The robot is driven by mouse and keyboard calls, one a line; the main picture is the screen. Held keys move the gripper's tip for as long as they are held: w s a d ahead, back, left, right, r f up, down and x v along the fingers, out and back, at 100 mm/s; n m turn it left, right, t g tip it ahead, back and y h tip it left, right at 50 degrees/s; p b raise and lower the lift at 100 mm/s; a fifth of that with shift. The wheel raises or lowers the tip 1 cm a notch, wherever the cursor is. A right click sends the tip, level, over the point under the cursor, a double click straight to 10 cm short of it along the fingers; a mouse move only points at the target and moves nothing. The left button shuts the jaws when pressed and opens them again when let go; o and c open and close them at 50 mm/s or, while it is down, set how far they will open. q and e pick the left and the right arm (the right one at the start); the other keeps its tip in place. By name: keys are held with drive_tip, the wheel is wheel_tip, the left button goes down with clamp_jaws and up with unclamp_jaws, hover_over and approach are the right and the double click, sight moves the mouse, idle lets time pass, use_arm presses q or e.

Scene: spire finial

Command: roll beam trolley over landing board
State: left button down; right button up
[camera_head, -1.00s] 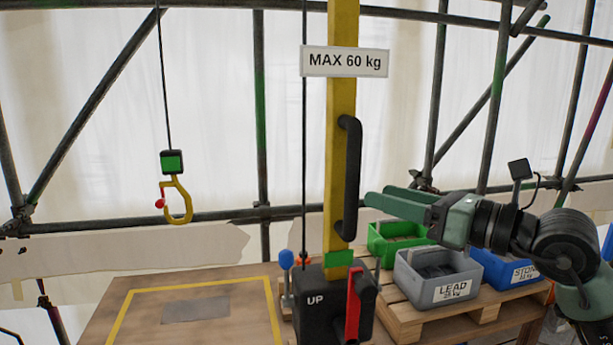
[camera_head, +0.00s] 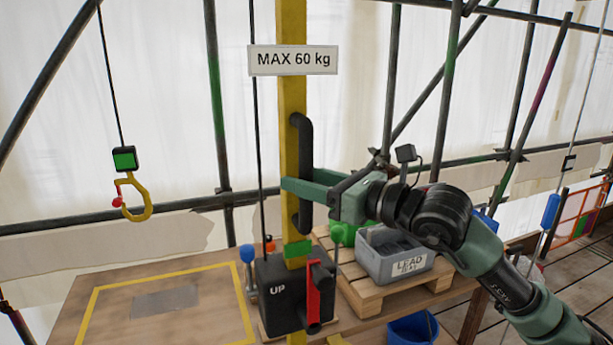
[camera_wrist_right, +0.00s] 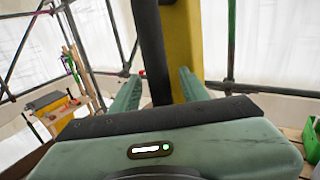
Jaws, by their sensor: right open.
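The yellow post (camera_head: 291,100) stands upright with a black handle (camera_head: 305,140) on its right side. My right gripper (camera_head: 306,184) is at the handle's lower half with its fingers open. In the right wrist view the handle (camera_wrist_right: 152,45) shows between the spread green fingers (camera_wrist_right: 160,78), with the post behind; I cannot tell if they touch it. The landing board (camera_head: 70,320), wooden with a yellow outline, lies at lower left. A yellow hook (camera_head: 138,211) hangs on a cable above it. The beam trolley itself cannot be made out. My left gripper is out of view.
A black box marked UP (camera_head: 278,300) with a red lever (camera_head: 313,290) sits at the post's foot. A grey LEAD bin (camera_head: 395,265) and a green bin (camera_head: 342,234) stand on a pallet (camera_head: 375,295) at right. Scaffold poles (camera_head: 216,120) run behind.

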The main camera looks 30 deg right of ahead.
clamp_jaws()
drive_tip(key=shift+f, duration=0.1)
idle(1.2)
